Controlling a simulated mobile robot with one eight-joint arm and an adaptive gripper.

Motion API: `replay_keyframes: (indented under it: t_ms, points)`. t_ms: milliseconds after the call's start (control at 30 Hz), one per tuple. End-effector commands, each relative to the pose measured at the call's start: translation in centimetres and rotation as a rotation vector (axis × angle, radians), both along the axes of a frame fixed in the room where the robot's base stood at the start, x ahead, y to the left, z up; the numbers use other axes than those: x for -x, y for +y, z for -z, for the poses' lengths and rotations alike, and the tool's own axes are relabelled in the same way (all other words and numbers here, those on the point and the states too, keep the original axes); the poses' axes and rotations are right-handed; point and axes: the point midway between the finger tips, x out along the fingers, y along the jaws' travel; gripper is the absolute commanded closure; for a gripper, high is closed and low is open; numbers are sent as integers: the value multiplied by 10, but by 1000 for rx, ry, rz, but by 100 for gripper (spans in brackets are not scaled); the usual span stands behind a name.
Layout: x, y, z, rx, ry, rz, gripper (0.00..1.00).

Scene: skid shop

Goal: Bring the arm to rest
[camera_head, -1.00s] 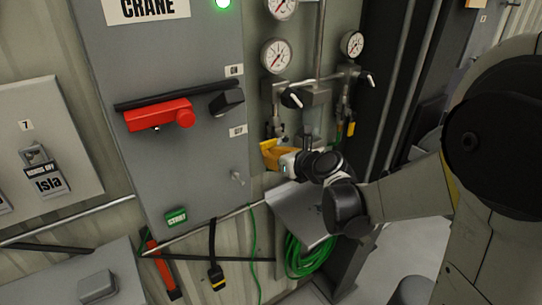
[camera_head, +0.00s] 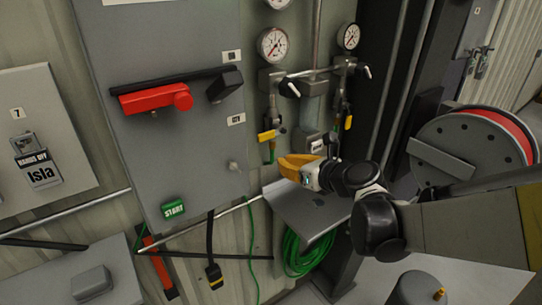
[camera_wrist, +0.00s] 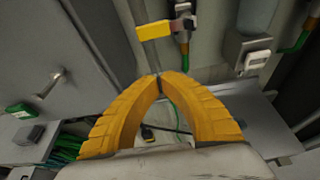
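My gripper (camera_head: 296,164) has yellow fingers and is in front of the wall, to the right of the grey crane panel (camera_head: 165,70) and above a small grey shelf (camera_head: 285,205). In the wrist view the two fingertips of my gripper (camera_wrist: 160,76) meet, with nothing seen between them. My arm reaches in from the right edge of the head view, bent at the dark joints behind the gripper.
Pressure gauges (camera_head: 273,45) and a yellow-handled valve (camera_head: 268,136) are on the wall near my gripper; the valve also shows in the wrist view (camera_wrist: 154,30). A green hose coil (camera_head: 305,253) hangs below the shelf. A hose reel (camera_head: 465,147) stands at right.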

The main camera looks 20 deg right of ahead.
Motion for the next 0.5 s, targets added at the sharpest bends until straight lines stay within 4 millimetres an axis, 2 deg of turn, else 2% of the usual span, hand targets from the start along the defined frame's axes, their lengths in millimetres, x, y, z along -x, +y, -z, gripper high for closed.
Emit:
replay_keyframes:
  t_ms: [133, 233, 367, 500]
  points:
    - [12, -1, 0, 25, -1, -13, 100]
    - [24, 10, 19, 176, -11, -83, 100]
    - [57, 35, 70, 611, -49, -310, 100]
    - [109, 54, 137, 1212, -127, -690, 100]
